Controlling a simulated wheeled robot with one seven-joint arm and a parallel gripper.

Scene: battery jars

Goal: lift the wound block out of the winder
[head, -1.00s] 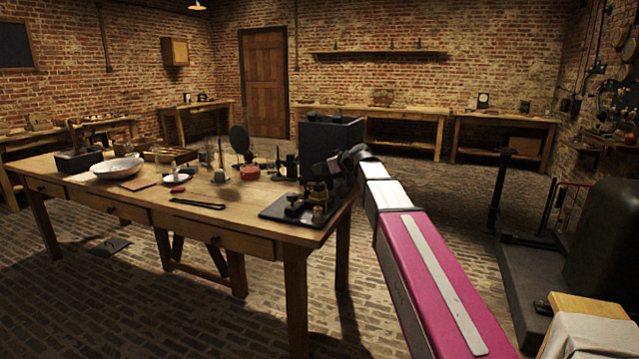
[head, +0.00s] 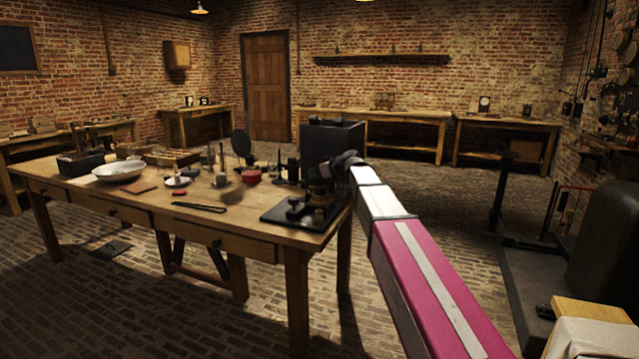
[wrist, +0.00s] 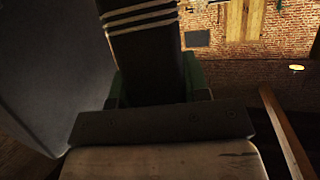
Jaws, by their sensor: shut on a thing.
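The winder (head: 272,215) is a black flat base with small dark and brass fittings, at the near right corner of the wooden table. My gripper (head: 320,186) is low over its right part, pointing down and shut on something. In the wrist view, a dark upright piece with pale bands (wrist: 145,48) stands between green sides, behind a dark crossbar. I take it for the wound block, but cannot be sure. My gripper and wrist hide most of the block in the head view. I cannot tell whether it is clear of the winder.
A tall dark box (head: 333,139) stands right behind the winder, close to my gripper. Tongs (head: 200,207), a white bowl (head: 119,171), a red pot (head: 251,175) and small jars and tools fill the rest of the table (head: 150,203).

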